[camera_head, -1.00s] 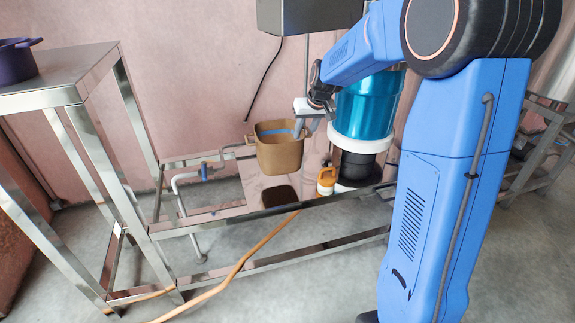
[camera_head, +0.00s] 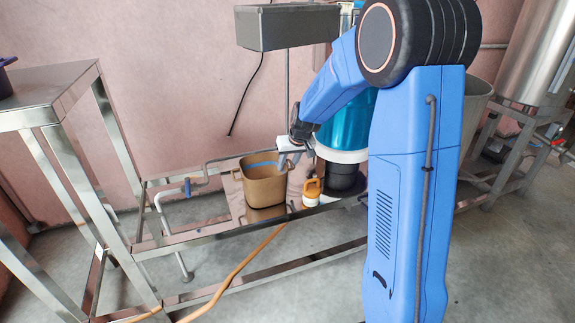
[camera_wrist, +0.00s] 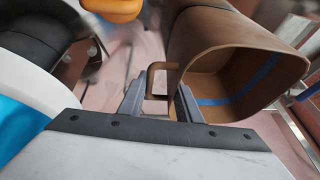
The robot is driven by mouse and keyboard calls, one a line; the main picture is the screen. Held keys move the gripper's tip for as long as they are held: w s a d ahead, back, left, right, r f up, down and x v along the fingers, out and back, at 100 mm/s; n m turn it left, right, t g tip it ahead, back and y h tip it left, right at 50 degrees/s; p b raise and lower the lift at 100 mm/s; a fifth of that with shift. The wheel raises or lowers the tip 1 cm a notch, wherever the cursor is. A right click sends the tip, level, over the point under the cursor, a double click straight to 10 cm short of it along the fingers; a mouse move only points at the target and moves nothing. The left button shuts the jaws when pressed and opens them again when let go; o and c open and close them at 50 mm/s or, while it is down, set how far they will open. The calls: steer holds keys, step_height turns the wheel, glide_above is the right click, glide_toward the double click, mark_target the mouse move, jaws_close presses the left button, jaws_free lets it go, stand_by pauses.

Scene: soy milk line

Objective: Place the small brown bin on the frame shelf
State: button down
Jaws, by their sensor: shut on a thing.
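The small brown bin (camera_head: 263,184) is upright, with a blue stripe inside, at the metal frame shelf (camera_head: 205,233). It also shows in the wrist view (camera_wrist: 235,60), with its handle between the fingers. My gripper (camera_head: 290,160) is shut on the bin's right side handle, and it also shows in the wrist view (camera_wrist: 160,105). The bin's base is at or just above the shelf surface; I cannot tell whether it touches.
A small orange and white bottle (camera_head: 312,192) stands close to the bin's right. A teal and white cylinder on a dark base (camera_head: 345,140) is behind my arm. A taller steel stand (camera_head: 50,95) with a purple pot (camera_head: 6,77) is at left. An orange hose crosses below the shelf.

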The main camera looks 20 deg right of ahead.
steer(key=c, duration=1.3)
jaws_free()
steer(key=shift+f, duration=0.15)
steer(key=v, duration=1)
steer(key=shift+s+r, duration=0.15)
steer(key=shift+r, duration=0.2)
steer(key=s+a+r, duration=0.2)
steer(key=s+r, duration=0.2)
steer(key=s, duration=0.7)
steer(key=s+a+r, duration=0.1)
steer(key=s+r, duration=0.2)
steer(key=s, duration=0.7)
steer(key=shift+h, duration=0.6)
steer(key=s+f, duration=0.1)
steer(key=s, duration=0.5)
steer(key=s+f, duration=0.1)
steer(key=s, duration=0.5)
steer(key=s+f, duration=0.1)
steer(key=s, duration=0.6)
steer(key=shift+a+f, duration=0.2)
steer(key=shift+a, duration=0.1)
